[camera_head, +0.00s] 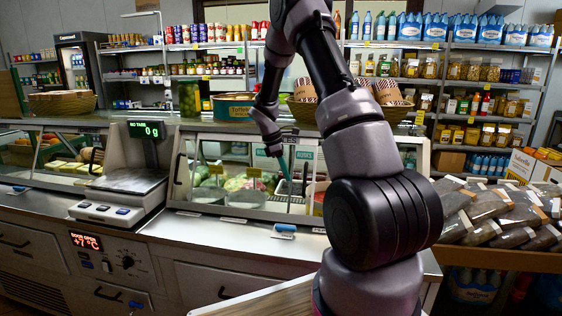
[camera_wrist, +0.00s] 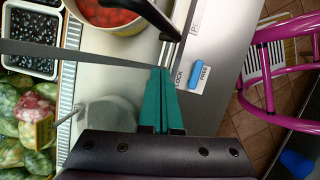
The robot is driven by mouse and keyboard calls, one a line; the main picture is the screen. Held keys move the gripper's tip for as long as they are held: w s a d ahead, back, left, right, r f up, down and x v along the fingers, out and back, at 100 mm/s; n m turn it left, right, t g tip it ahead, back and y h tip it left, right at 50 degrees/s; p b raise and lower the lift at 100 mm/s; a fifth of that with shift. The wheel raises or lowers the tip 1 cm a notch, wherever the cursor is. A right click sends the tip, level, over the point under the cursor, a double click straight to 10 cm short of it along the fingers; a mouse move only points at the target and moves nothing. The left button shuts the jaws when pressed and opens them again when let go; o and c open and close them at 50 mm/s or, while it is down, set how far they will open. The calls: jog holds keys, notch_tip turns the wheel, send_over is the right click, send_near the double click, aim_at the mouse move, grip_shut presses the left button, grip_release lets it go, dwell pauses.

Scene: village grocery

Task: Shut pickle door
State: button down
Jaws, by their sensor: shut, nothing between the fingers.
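The middle display case (camera_head: 240,212) has clear glass fronts, with a black handle (camera_head: 178,170) at its left side. I cannot tell for sure which pane is the pickle door. My gripper (camera_head: 286,172) is at the right part of this case. Its teal fingers (camera_wrist: 160,98) are shut and empty. In the wrist view a black bar-like handle (camera_wrist: 150,12) lies just beyond the fingertips, and a grey pane edge (camera_wrist: 80,53) runs to them; contact cannot be told. A blue lock slider (camera_wrist: 195,76) sits on the ledge near the fingers, between the words LOCK and FREE.
A control panel (camera_head: 86,241) reads DOOR OPEN and +7 °C. A scale (camera_head: 134,180) stands left of the case. A magenta tubular frame (camera_wrist: 285,75) stands beyond the ledge.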

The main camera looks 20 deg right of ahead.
jog(key=shift+s+d, duration=0.4)
jog(key=shift+d, duration=0.45)
jog(key=shift+s+d, duration=0.4)
jog(key=shift+d, duration=0.45)
jog(key=shift+d, duration=0.1)
jog(key=s+d, duration=1)
jog(key=d, duration=0.5)
jog(key=s+d, duration=1.1)
jog(key=d, duration=0.5)
jog(key=shift+s+d, duration=0.2)
jog(key=shift+d, duration=0.05)
jog(key=shift+r, duration=0.1)
jog(key=w+a+r, duration=0.3)
jog(key=a+r, duration=0.4)
jog(key=r, duration=0.2)
jog(key=shift+r, duration=0.35)
jog(key=shift+w+a, duration=0.1)
jog(key=shift+w, duration=0.05)
